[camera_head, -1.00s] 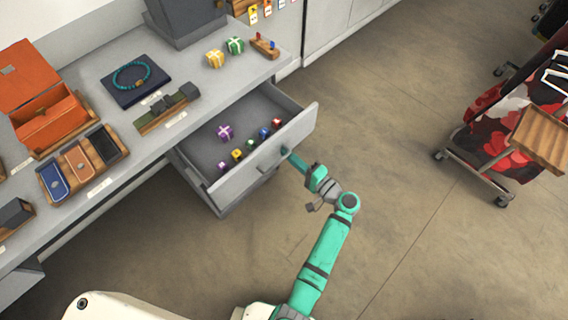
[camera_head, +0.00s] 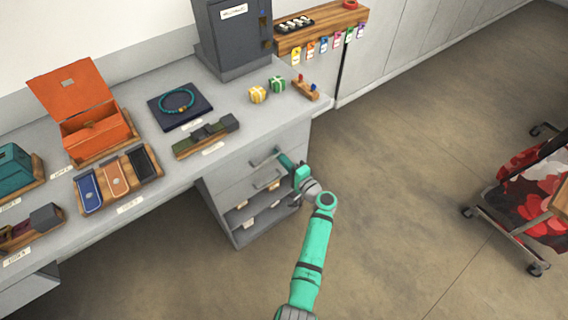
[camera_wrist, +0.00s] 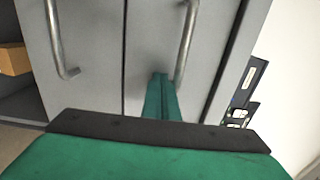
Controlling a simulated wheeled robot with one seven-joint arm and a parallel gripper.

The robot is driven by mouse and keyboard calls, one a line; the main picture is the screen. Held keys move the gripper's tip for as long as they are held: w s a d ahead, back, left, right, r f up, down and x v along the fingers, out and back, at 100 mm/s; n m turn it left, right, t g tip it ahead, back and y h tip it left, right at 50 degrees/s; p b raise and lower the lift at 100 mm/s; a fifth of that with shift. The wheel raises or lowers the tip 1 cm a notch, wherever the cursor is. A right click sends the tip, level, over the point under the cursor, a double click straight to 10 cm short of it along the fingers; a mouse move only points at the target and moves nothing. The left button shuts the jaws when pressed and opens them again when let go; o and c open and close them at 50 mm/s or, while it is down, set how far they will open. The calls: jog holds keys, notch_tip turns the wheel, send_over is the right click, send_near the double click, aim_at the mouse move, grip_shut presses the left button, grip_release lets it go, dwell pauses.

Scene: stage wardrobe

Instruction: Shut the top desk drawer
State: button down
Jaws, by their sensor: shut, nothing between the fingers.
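The top desk drawer (camera_head: 236,172) looks flush with the desk front, and its contents are hidden. Its bar handle (camera_head: 265,158) also shows in the wrist view (camera_wrist: 187,40). My gripper (camera_head: 284,160) is shut and empty, with its fingertips at the top drawer's front, close beside the right end of the handle. In the wrist view the shut fingers (camera_wrist: 161,92) point at the drawer front beside the handle. I cannot tell whether they touch it.
A second drawer handle (camera_head: 267,180) is just below, with open shelves (camera_head: 243,222) under it. A clothes rack (camera_head: 510,235) is at right. The floor between is clear.

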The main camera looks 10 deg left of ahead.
jog(key=shift+w+a+r, duration=0.15)
jog(key=shift+w+a, duration=0.15)
jog(key=shift+w, duration=0.05)
jog(key=shift+a+r, duration=0.1)
jog(key=shift+a, duration=0.1)
jog(key=shift+d, duration=0.1)
jog(key=v, duration=1.5)
jog(key=shift+f, duration=0.25)
jog(key=shift+w, duration=0.15)
